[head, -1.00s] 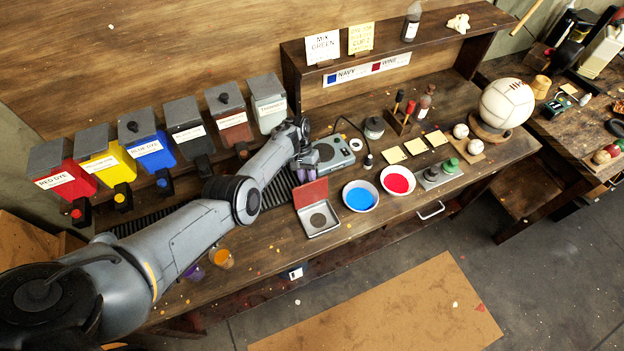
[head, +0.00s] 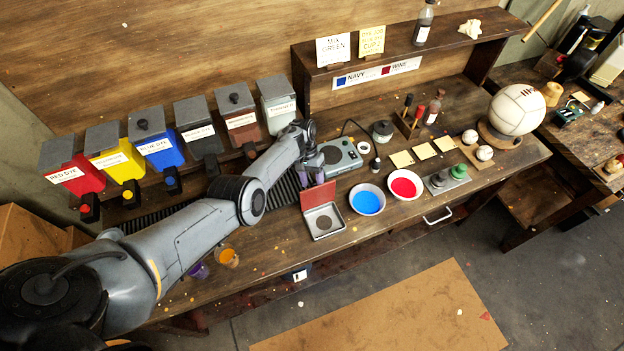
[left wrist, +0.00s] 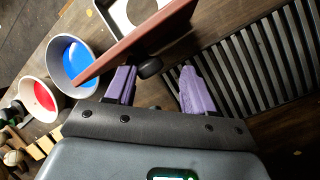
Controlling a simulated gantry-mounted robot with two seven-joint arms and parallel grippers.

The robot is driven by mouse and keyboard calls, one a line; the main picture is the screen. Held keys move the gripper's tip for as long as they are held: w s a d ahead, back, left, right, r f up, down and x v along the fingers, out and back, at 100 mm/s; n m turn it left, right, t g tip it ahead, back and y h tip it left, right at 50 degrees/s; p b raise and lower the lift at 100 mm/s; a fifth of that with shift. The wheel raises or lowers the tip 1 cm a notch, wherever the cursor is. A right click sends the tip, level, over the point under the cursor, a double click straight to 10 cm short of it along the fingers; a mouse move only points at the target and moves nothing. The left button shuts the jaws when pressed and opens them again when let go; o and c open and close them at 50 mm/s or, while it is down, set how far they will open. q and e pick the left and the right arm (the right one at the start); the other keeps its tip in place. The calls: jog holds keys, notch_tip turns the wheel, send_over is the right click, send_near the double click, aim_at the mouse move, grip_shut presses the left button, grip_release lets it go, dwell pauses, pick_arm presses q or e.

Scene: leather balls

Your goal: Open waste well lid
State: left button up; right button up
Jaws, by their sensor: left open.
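The waste well (head: 325,222) is a small square grey box with a round dark opening, near the front of the bench. Its red-brown lid (head: 318,198) stands raised, hinged up at the box's back edge. In the left wrist view the lid (left wrist: 128,42) shows edge-on, with a black knob (left wrist: 149,68) on its outer face. My left gripper (head: 316,178) is just behind the raised lid. Its purple fingers (left wrist: 158,80) are open, with the knob between and slightly beyond their tips; contact is unclear. My right gripper is not in view.
A slatted black drain grate (left wrist: 262,65) lies beside the gripper. Bowls of blue dye (head: 367,199) and red dye (head: 405,185) stand right of the well. A grey scale (head: 340,157) is behind. Several dye bins line the back left, including the thinner bin (head: 278,100).

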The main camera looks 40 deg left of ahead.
pick_arm(q)
jog(key=shift+d, duration=0.15)
jog(key=v, duration=1.1)
jog(key=shift+p, duration=0.45)
jog(key=shift+f, duration=0.1)
